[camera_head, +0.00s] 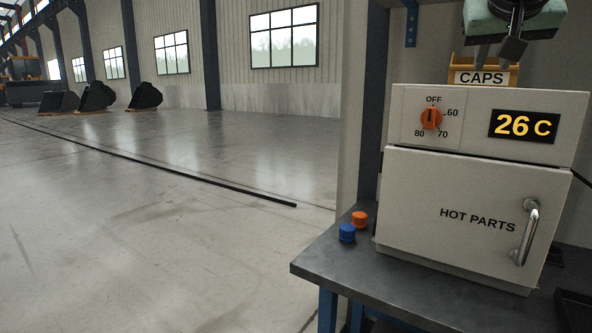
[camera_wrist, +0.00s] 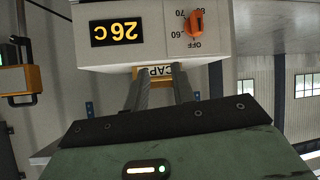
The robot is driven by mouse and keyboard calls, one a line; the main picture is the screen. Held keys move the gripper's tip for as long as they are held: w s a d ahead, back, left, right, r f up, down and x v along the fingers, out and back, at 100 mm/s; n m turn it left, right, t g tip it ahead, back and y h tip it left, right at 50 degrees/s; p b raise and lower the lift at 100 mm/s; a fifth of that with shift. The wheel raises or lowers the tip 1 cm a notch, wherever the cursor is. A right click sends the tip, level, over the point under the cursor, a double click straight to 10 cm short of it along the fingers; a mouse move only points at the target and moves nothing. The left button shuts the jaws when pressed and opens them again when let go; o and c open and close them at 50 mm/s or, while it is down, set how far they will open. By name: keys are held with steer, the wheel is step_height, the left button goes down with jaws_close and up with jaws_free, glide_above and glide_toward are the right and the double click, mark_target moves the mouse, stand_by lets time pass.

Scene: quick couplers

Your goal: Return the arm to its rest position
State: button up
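My gripper (camera_head: 496,58) is at the top right of the head view, above and in front of the yellow CAPS bin (camera_head: 484,75) on top of the oven. In the wrist view, which is upside down, the two fingers of my gripper (camera_wrist: 158,82) stand apart with nothing between them. The CAPS label (camera_wrist: 156,70) shows past them. The grey HOT PARTS oven (camera_head: 450,185) has its door shut, its orange dial (camera_head: 431,118) points to OFF, and its display (camera_head: 523,126) reads 26 C.
A blue cap (camera_head: 347,233) and an orange cap (camera_head: 360,218) sit on the dark bench (camera_head: 330,268), left of the oven. A yellow-and-dark object (camera_wrist: 30,77) shows at the wrist view's left edge. The hall floor (camera_head: 150,230) at left is mostly clear.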

steer(key=s+a+f+n+g+y+p, duration=0.2)
steer(key=s+a+f+n, duration=0.15)
steer(key=a+f, duration=0.35)
steer(key=s+a+f+n+g+y+p, duration=0.2)
steer(key=s+a+f+n, duration=0.15)
steer(key=a+f, duration=0.4)
steer(key=s+a+f+n+g+p, duration=0.1)
steer(key=s+f+n+g+p, duration=0.1)
steer(key=s+f, duration=0.5)
steer(key=s+a+f+n+g+y+p, duration=0.1)
steer(key=s+f+g, duration=0.3)
steer(key=s+f, duration=0.4)
steer(key=s+n+p, duration=0.1)
steer(key=s, duration=0.4)
steer(key=shift+s+a+y, duration=0.2)
steer(key=shift+a+y, duration=0.1)
